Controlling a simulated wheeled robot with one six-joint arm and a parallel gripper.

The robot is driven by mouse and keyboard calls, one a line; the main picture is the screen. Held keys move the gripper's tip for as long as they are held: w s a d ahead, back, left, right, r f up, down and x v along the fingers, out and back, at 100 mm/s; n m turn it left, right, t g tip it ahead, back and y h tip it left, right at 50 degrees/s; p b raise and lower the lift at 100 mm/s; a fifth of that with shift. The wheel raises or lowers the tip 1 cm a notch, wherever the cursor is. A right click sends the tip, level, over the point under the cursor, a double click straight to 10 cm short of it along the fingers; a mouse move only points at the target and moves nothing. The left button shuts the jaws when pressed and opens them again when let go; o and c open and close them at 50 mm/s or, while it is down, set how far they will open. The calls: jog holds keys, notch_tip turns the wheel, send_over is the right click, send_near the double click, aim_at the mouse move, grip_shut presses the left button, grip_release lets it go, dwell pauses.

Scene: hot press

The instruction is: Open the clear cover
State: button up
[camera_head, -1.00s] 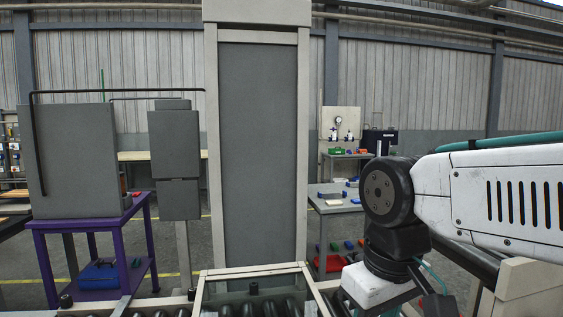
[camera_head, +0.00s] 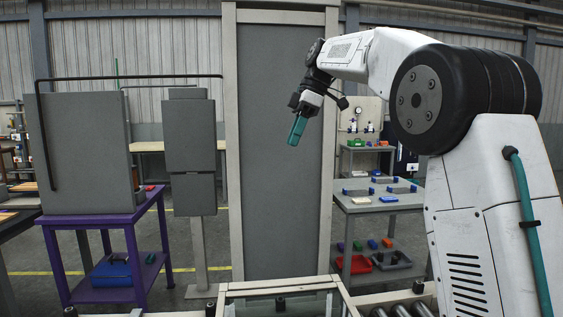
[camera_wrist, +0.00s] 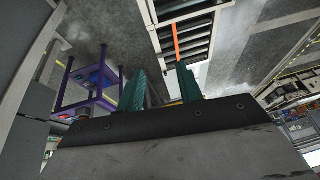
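The clear cover (camera_head: 280,286) shows at the bottom centre of the head view as a pale frame around a see-through panel. Its front part is cut off by the picture edge. A small dark knob (camera_head: 281,304) shows within the frame. My gripper (camera_head: 297,131) has teal fingers and hangs in the air above and apart from the cover, in front of the tall grey panel. In the wrist view its two fingers (camera_wrist: 161,70) stand apart with nothing between them. The gripper is open and empty.
A tall grey panel in a pale frame (camera_head: 281,150) stands behind the cover. Grey boxes (camera_head: 88,150) and a purple table (camera_head: 105,220) are at left. A grey table with small parts (camera_head: 375,205) is at right. Conveyor rollers (camera_head: 402,310) lie beside the cover.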

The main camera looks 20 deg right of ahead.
jog(key=x, duration=0.7)
jog(key=shift+f, duration=0.3)
jog(key=shift+w+d, duration=0.1)
grip_shut()
jog(key=c, duration=0.7)
grip_release()
jog(key=shift+c, duration=0.2)
jog(key=o, duration=0.7)
jog(key=shift+o, duration=0.2)
jog(key=shift+r, duration=0.1)
jog(key=v, duration=0.7)
jog(key=shift+d+r, duration=0.15)
jog(key=shift+r, duration=0.2)
